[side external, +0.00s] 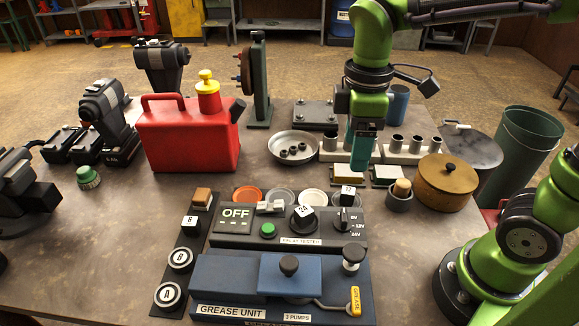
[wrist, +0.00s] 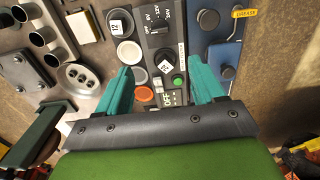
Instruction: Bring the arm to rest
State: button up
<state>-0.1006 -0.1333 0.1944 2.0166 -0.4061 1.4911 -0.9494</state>
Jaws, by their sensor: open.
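My gripper (side external: 362,148) hangs pointing down over the back of the table (side external: 405,260), behind the relay tester (side external: 325,240). In the wrist view, my gripper (wrist: 166,74) shows two teal fingers spread apart with nothing held between them. The relay tester (wrist: 158,30) appears beyond and between the fingers, with its knobs and green button. The side view shows the fingers almost edge-on, so their exact height above the table is hard to tell.
A red can (side external: 187,138) stands left of a metal dish (side external: 292,147) holding several nuts. A blue grease unit (side external: 235,278) lies in front. Bare table lies front right.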

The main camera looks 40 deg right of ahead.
jog(key=s+d+r+m+t+y, duration=0.1)
jog(key=s+d+m+t, duration=0.3)
jog(key=m, duration=0.9)
jog(key=d+t+y, duration=0.1)
jog(key=t, duration=0.2)
jog(key=shift+d+r, duration=0.4)
